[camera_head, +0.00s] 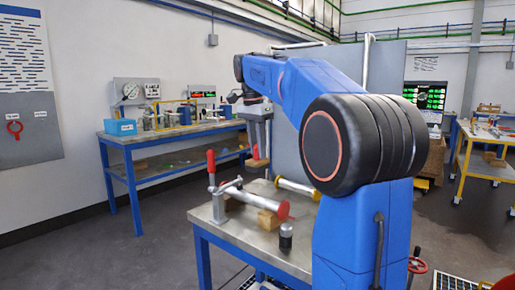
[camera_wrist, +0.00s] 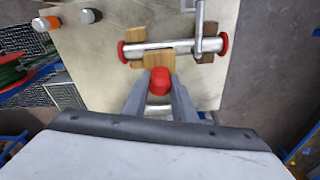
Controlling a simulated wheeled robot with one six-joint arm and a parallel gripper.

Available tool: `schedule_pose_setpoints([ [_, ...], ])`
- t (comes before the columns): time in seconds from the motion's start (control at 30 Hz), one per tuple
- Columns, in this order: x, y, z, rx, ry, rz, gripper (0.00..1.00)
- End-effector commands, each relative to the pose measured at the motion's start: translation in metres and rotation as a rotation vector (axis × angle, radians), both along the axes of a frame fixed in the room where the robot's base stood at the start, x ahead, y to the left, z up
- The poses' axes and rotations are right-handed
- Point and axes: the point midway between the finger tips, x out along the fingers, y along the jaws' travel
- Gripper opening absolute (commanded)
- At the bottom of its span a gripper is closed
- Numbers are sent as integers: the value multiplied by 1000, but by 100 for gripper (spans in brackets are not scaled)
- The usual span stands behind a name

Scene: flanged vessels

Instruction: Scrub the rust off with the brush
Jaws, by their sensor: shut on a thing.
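A silver pipe with red ends (camera_wrist: 148,49) lies on wooden blocks, and also shows in the head view (camera_head: 256,199). A silver clamp bar (camera_wrist: 199,25) crosses it. I cannot make out rust clearly, nor whether the brush touches the pipe.
The clamp's red handle (camera_head: 211,166) stands upright at the bench's left. A pipe with yellow ends (camera_head: 297,187) lies behind the red-ended one. A small dark-topped cylinder (camera_head: 286,235) stands near the front edge. Another blue bench (camera_head: 118,141) with instruments is at the back left.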

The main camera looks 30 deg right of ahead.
Motion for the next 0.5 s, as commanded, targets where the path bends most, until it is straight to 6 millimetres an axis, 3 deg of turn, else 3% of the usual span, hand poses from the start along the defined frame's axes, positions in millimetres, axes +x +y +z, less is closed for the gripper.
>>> schedule_pose_setpoints([
  [0.5,-1,0,-46,0,0,1,6],
])
